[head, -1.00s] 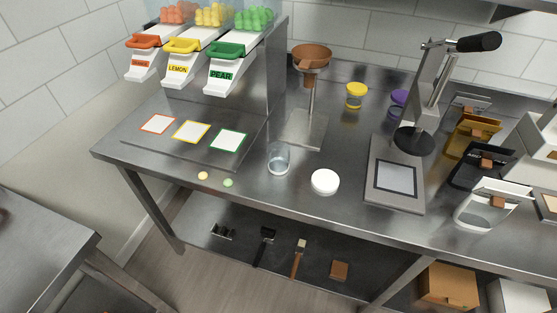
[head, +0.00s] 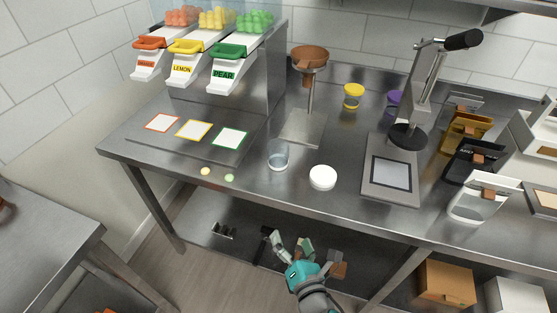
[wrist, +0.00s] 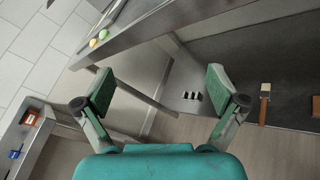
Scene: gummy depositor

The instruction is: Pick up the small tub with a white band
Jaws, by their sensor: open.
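A small clear open tub (head: 278,155) stands upright near the front edge of the steel table. Two other small tubs stand farther back, one with a yellow top (head: 353,95) and one with a purple top (head: 394,101). My gripper (head: 291,243) is open and empty in front of the table, lower in the picture than the tubs. In the wrist view its two green fingers (wrist: 160,82) are spread wide, and no tub shows there.
The table's front edge (head: 330,219) lies between my gripper and the tubs. A funnel stand (head: 303,128) is behind the clear tub, a press (head: 388,188) to the right, dispensers (head: 228,72) at back left. Two gummies (head: 230,178) lie left of the clear tub.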

